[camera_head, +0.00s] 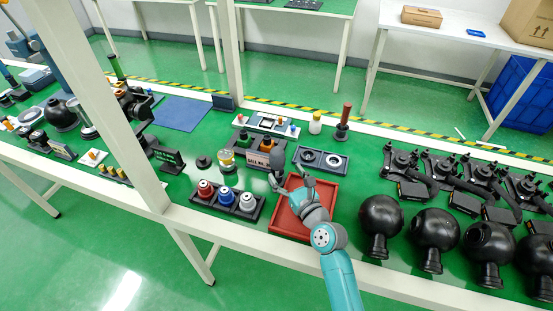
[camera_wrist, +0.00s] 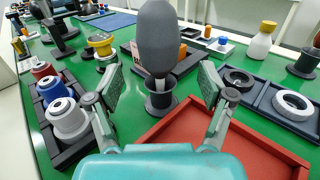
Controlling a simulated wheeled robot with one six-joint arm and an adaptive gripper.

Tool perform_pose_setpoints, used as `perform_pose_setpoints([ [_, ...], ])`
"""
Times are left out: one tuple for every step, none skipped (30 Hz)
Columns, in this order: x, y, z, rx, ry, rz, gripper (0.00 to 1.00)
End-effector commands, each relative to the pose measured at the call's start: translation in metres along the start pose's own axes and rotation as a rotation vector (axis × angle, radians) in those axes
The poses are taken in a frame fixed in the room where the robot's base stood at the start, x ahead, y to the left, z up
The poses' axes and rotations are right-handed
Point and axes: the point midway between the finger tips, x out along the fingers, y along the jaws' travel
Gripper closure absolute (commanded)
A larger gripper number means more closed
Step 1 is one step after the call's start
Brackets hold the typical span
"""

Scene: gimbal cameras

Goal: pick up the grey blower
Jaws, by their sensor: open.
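In the head view the blower (camera_head: 276,158) shows just beyond my gripper (camera_head: 291,182), at the back left of the red tray. My gripper (camera_wrist: 160,88) is open and empty in the wrist view. Its two pads are to the left and right of the blower's lower part, nearer the camera; I see no contact. The blower's top is cut off in the wrist view.
The red tray (camera_head: 276,222) lies under my arm. A rack with red, blue and white-capped bottles (camera_head: 227,199) is to its left. A dark holder with two rings (camera_head: 320,159) is behind right. Black spheres (camera_head: 381,216) stand at right.

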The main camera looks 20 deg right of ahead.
Motion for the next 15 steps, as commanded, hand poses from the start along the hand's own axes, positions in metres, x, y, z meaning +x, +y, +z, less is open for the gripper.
perform_pose_setpoints([
  [0.004, 0.000, 0.000, -0.001, -0.001, 0.000, 0.19],
  [0.005, 0.000, 0.000, -0.001, 0.000, 0.000, 0.19],
  [0.006, 0.000, 0.000, -0.001, 0.000, 0.000, 0.19],
  [0.008, 0.000, 0.000, -0.001, 0.000, 0.000, 0.19],
  [0.010, 0.000, 0.000, -0.001, 0.000, 0.000, 0.19],
  [0.014, 0.001, 0.001, -0.001, -0.001, 0.000, 0.19],
  [0.018, 0.001, 0.001, -0.001, -0.002, 0.000, 0.19],
  [0.022, 0.001, 0.001, -0.002, -0.002, 0.000, 0.19],
  [0.028, 0.001, 0.001, -0.002, -0.001, 0.000, 0.19],
  [0.032, 0.001, 0.001, -0.002, -0.002, 0.000, 0.19],
  [0.037, 0.002, 0.001, -0.001, -0.001, 0.000, 0.19],
  [0.042, 0.002, 0.000, -0.001, -0.001, 0.001, 0.19],
  [0.045, 0.002, 0.000, -0.001, -0.001, 0.001, 0.19],
  [0.049, 0.002, 0.000, -0.002, -0.001, 0.001, 0.19],
  [0.052, 0.002, 0.000, -0.002, 0.000, 0.000, 0.19],
])
